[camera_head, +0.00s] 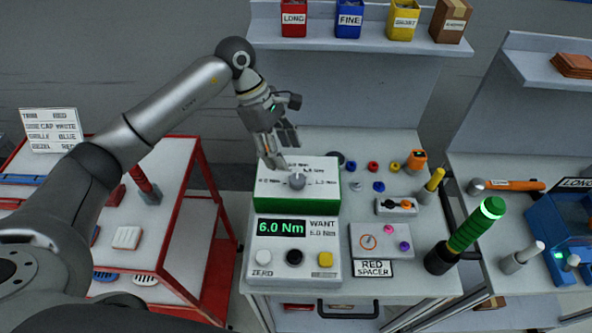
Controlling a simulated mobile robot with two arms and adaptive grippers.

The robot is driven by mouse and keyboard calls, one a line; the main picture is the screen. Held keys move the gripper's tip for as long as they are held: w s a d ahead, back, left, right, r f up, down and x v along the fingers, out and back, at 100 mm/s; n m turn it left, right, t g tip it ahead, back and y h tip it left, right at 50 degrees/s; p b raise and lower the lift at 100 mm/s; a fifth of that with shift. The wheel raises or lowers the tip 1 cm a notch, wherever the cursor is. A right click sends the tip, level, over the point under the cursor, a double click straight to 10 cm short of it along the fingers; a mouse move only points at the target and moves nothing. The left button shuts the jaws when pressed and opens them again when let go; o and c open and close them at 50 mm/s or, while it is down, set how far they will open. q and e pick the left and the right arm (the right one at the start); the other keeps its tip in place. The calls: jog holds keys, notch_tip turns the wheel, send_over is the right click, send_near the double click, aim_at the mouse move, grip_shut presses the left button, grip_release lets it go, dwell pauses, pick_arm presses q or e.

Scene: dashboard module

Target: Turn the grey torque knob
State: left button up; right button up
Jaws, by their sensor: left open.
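The grey torque knob (297,181) sits on the sloped white top of a green-sided box (325,203) in the middle of the bench. Small torque labels are printed around the knob. In front of it a tester unit has a dark display (281,228) reading "6.0 Nm" in green, beside printed "WANT 5.0 Nm". My left gripper (282,158) is open and points down just above and behind the knob, slightly to its left. I cannot tell whether a fingertip touches the box. My right gripper is not in view.
White, black and yellow buttons line the tester's front. Right of the box are small coloured knobs, a "RED SPACER" plate (379,243) and a green-handled tool (475,225). A red-framed cart (180,200) stands left. A shelf with labelled bins (349,20) hangs behind.

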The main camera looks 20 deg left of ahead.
aim_at(297, 178)
pick_arm(q)
jog(key=p+x, duration=0.2)
jog(key=x, duration=0.5)
jog(key=shift+d, duration=0.2)
jog(key=shift+d+f+p, duration=0.15)
jog(key=shift+f+p, duration=0.2)
jog(key=shift+f, duration=0.35)
jog(key=c, duration=1)
